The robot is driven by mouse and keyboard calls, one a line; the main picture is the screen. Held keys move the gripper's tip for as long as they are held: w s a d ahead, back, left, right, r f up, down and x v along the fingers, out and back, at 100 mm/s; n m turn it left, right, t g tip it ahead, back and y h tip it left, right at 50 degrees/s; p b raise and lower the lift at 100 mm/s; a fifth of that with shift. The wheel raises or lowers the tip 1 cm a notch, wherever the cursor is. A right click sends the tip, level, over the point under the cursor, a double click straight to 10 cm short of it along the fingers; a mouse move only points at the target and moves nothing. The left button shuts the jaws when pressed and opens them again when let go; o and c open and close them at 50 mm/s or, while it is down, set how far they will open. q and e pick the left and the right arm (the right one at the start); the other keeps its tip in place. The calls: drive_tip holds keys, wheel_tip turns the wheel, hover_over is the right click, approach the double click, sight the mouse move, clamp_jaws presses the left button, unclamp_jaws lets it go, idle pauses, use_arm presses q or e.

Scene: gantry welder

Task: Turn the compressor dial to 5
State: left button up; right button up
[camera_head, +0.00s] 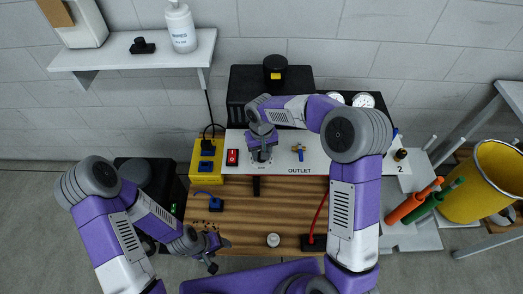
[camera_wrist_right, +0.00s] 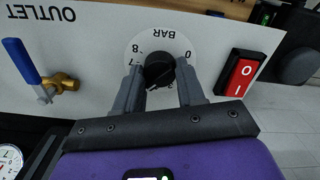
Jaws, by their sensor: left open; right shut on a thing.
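The compressor dial is a black round knob (camera_wrist_right: 160,70) on a white disc marked BAR, shown upside down in the right wrist view. An 8 and a 0 are readable on its scale; the lower part of the scale is hidden, and I cannot tell the dial's setting. My right gripper (camera_wrist_right: 160,92) has one finger on each side of the knob and is shut on it. In the head view my right gripper (camera_head: 262,155) is at the white panel (camera_head: 240,140) and covers the dial. My left gripper (camera_head: 213,254) is open and empty over the front left of the wooden table.
A red switch (camera_wrist_right: 241,74) is beside the dial, and a blue-handled brass valve (camera_wrist_right: 40,75) is on its other side. A yellow box (camera_head: 193,165) stands at the table's left. The wooden top (camera_head: 280,210) holds a white roll (camera_head: 273,240) and a red cable (camera_head: 318,215).

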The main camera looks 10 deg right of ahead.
drive_tip(key=shift+n+p, duration=0.35)
drive_tip(key=shift+n, duration=0.75)
drive_tip(key=o, duration=1)
drive_tip(key=shift+o, duration=0.2)
wheel_tip(320, 180, up, 8)
drive_tip(key=shift+f+p, duration=0.2)
drive_tip(key=shift+p, duration=0.5)
